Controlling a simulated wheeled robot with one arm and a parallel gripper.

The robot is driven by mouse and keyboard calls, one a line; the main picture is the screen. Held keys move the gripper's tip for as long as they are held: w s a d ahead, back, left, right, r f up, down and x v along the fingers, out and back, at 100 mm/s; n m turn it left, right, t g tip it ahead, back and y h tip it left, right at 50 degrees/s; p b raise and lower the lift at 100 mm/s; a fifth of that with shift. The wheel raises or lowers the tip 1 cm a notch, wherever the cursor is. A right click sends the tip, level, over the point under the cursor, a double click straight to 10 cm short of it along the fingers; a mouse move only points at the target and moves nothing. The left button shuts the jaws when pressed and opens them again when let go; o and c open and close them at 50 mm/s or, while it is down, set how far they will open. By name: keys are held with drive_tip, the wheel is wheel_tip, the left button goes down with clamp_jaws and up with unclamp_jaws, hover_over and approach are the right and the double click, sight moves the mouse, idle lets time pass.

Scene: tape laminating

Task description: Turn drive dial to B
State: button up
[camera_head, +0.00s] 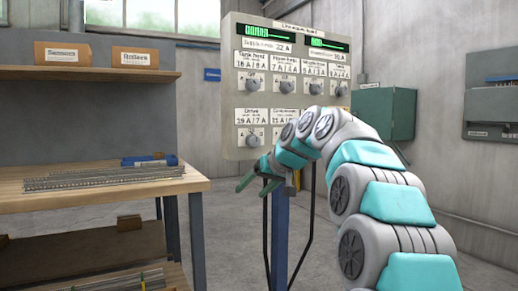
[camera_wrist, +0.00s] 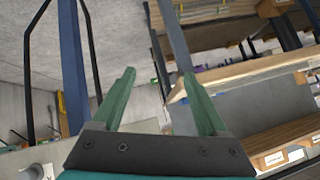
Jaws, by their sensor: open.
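The drive dial (camera_head: 253,140) is a grey knob in the lower left of the upright control panel (camera_head: 229,75), under a label that reads "Drive". The setting that its pointer shows is too small to read. My gripper (camera_head: 254,188) is below the dial and in front of the panel, with its green fingers spread and apart from the dial. In the wrist view, my gripper (camera_wrist: 158,73) is open with nothing between its fingers. The dial does not show in that view.
Several other knobs sit on the panel; my arm hides part of its lower right. A blue post (camera_head: 280,235) stands below the panel. A wooden workbench (camera_head: 100,200) with metal rods is at left. A green box (camera_head: 385,113) hangs on the wall at right.

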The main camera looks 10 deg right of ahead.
drive_tip(key=w+d+r+t+b, duration=0.2)
drive_tip(key=w+d+r+t, duration=0.15)
drive_tip(key=w+r, duration=0.35)
drive_tip(key=n+t+b, duration=0.3)
drive_tip(key=n+t, duration=0.1)
drive_tip(key=t, duration=0.1)
approach(257, 142)
drive_tip(key=shift+y, duration=0.3)
drive_tip(key=shift+p+x, duration=0.3)
drive_tip(key=shift+x, duration=1.85)
drive_tip(key=shift+p+x, duration=0.55)
drive_tip(key=shift+x, duration=1.5)
drive_tip(key=shift+d+f, duration=0.1)
drive_tip(key=shift+f, duration=0.05)
drive_tip(key=shift+c, duration=0.4)
clamp_jaws()
